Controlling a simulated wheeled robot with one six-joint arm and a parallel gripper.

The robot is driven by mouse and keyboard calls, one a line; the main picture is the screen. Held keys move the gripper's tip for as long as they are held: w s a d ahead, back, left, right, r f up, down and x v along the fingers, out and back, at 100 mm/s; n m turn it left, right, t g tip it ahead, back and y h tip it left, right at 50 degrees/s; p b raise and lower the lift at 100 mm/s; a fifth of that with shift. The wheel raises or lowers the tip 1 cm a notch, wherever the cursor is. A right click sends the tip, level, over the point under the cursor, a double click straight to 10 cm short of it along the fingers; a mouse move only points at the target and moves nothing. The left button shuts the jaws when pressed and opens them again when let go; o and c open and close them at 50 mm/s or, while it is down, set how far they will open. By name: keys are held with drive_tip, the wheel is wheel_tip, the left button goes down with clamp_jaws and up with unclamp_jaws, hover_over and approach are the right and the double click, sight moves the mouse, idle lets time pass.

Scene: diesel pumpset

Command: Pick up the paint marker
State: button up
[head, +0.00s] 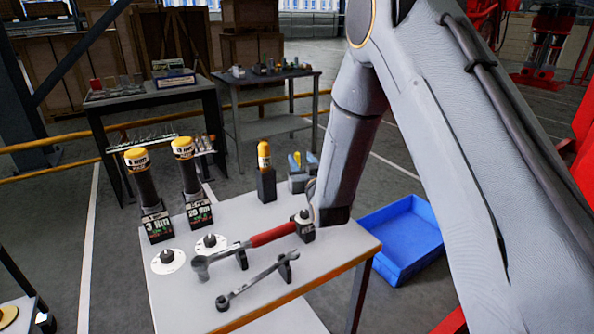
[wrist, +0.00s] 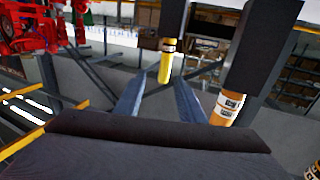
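The paint marker (head: 264,154) looks like the yellow-orange stick with a pale band, standing upright in a black block (head: 266,185) at the back of the grey table (head: 180,290). The wrist view appears upside down. There the marker (wrist: 165,66) hangs from its dark holder (wrist: 173,16), between the finger lines and beyond the tips. My gripper (wrist: 160,80) is open, with two blue-grey fingers apart and nothing between them. In the head view my arm hides most of the gripper.
Two black cylinders with yellow caps (head: 183,150) (head: 137,158) stand left of the marker; one looms close in the wrist view (wrist: 228,107). A red-handled wrench (head: 272,235), a spanner (head: 258,281) and white discs (head: 169,261) lie in front. A blue bin (head: 405,240) is right.

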drive_tip(key=shift+x, duration=1.15)
drive_tip(key=x, duration=0.2)
drive_tip(key=p+x, duration=0.1)
drive_tip(key=x, duration=0.2)
drive_tip(key=shift+w+a+f+p, duration=0.1)
drive_tip(key=shift+w+a+p, duration=0.1)
drive_tip(key=shift+a+p, duration=0.15)
drive_tip(key=shift+c, duration=0.4)
clamp_jaws()
